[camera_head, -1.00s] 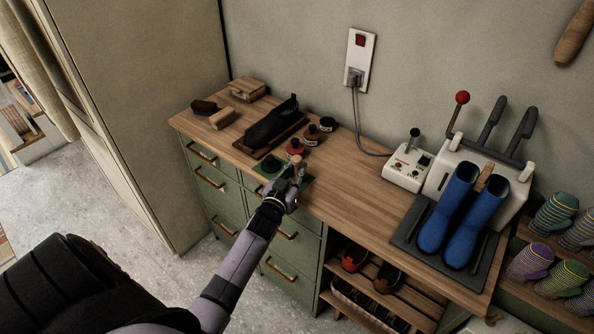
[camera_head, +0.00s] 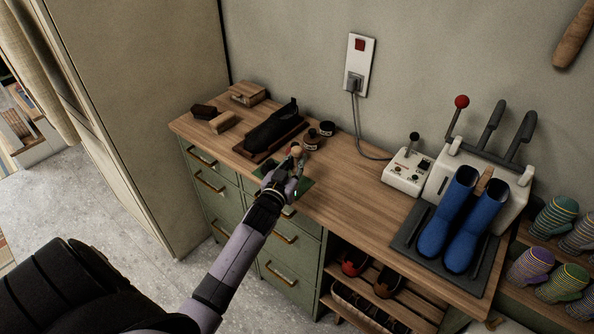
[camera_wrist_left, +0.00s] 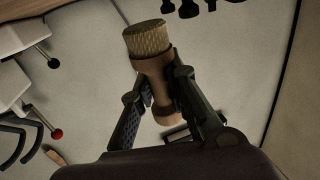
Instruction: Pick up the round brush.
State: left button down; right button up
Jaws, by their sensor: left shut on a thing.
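The round brush (camera_wrist_left: 152,66) is between the fingers of my left gripper (camera_wrist_left: 158,98) in the left wrist view. It has a tan wooden handle and a round head of pale bristles that points away from the palm, slightly tilted. In the head view, my left gripper (camera_head: 284,177) is over the green mat (camera_head: 303,186) near the bench's front edge, shut on the brush (camera_head: 295,151). The gripper hides part of the brush and mat there. My right gripper is not in view.
The wooden bench (camera_head: 345,185) holds a dark shoe (camera_head: 270,126) on a board, small tins (camera_head: 311,139), brushes and a box at the left. Blue boots (camera_head: 447,220) and a white machine stand at the right. The bench middle is clear.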

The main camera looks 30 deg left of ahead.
pick_arm(q)
notch_tip(320, 180, up, 15)
jog(key=shift+r+b, duration=0.15)
jog(key=shift+b, duration=0.25)
dwell(0.4)
